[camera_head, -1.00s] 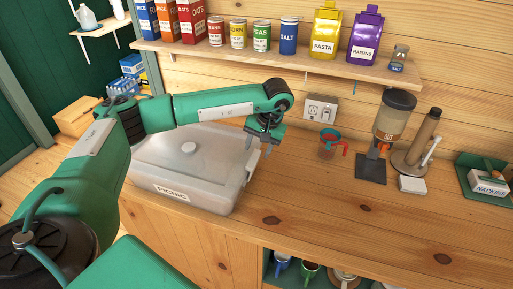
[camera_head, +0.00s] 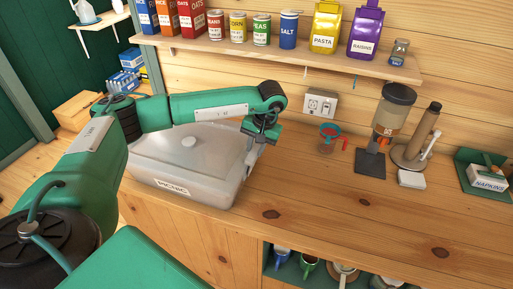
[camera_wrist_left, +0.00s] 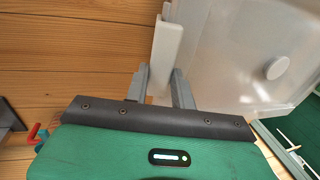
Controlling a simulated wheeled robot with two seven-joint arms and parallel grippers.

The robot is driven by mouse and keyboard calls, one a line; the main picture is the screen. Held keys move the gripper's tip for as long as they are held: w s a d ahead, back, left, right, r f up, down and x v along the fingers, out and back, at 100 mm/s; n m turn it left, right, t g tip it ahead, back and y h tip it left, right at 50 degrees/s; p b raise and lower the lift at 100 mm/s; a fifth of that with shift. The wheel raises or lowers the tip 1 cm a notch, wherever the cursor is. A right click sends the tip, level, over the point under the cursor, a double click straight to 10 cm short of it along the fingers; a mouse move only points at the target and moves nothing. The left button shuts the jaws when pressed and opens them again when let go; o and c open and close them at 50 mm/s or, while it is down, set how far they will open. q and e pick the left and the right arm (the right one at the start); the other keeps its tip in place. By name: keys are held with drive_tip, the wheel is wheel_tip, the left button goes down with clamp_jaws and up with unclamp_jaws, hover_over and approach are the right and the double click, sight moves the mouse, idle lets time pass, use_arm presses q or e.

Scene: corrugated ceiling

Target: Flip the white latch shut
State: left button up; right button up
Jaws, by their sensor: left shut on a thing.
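The white latch (camera_wrist_left: 166,45) is a long flat bar on the side of a translucent picnic box (camera_head: 200,171). In the head view the latch (camera_head: 253,156) shows as a pale strip at the box's right end, partly hidden by my gripper. My left gripper (camera_wrist_left: 161,76) is shut on the latch, with a grey finger on each side of it. In the head view the left gripper (camera_head: 259,140) points down at the box's right end. The box's lid with its round knob (camera_head: 188,142) is on. My right gripper is not in view.
The wooden counter (camera_head: 300,190) is clear just right of the box. A measuring cup (camera_head: 328,140), a dispenser (camera_head: 388,130) and a paper-towel holder (camera_head: 420,140) stand farther right. A shelf (camera_head: 280,58) with cans and packets runs along the wall above.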

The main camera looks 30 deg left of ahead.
use_arm(q)
drive_tip(key=h+b, duration=0.1)
drive_tip(key=a+h+b, duration=0.1)
drive_tip(key=b, duration=0.1)
drive_tip(key=shift+s+a+f, duration=0.2)
drive_tip(key=shift+a+f, duration=0.05)
drive_tip(key=shift+f, duration=0.1)
drive_tip(key=shift+a+r+t+h+b, duration=0.15)
drive_tip(key=shift+r+t+h+b, duration=0.15)
drive_tip(key=shift+h+b, duration=0.1)
drive_tip(key=o, duration=1)
